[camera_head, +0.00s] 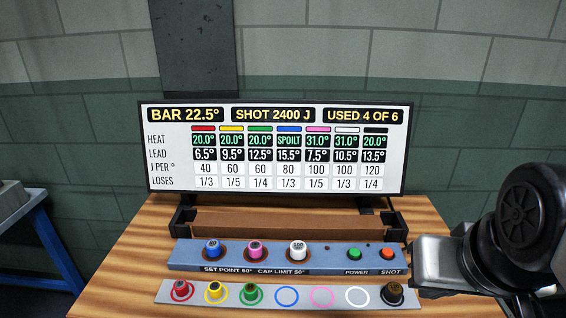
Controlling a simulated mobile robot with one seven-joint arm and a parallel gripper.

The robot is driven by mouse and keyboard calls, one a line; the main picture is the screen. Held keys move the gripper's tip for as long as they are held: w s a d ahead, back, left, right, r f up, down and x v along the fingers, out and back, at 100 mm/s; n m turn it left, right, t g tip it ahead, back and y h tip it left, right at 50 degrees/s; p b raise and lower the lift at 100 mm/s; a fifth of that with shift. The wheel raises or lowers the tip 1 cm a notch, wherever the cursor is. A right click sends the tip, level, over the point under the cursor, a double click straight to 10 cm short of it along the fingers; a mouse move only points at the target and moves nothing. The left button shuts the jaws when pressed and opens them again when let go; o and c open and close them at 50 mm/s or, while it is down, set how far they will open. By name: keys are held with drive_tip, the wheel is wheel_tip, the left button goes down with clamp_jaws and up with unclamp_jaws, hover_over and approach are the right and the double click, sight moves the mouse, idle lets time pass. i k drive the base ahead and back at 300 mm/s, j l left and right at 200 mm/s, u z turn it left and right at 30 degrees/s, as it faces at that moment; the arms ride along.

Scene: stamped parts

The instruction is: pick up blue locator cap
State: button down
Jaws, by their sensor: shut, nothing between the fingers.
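My gripper (430,262) is at the right, beside the panel's right end and well away from the blue cap. It looks shut and empty, though its fingertips are hard to make out.
A pink cap (255,248) and a white cap (298,249) stand right of the blue one. The front strip (339,297) holds red, yellow, green and black caps; its blue, pink and white rings are empty. A brown bar (290,223) and a sign (275,150) stand behind.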

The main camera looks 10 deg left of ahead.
sight(213, 246)
drive_tip(key=j+u, duration=0.1)
drive_tip(key=u, duration=0.35)
drive_tip(key=i+j+u, duration=0.1)
drive_tip(key=u, duration=0.8)
drive_tip(key=k, duration=0.5)
drive_tip(key=i+j+z, duration=0.4)
drive_tip(key=j, duration=0.2)
drive_tip(key=i+j+z, duration=0.2)
drive_tip(key=j, duration=0.15)
drive_tip(key=i+j+z, duration=0.2)
drive_tip(key=j, duration=0.15)
drive_tip(key=j+z, duration=0.2)
drive_tip(key=j, duration=0.15)
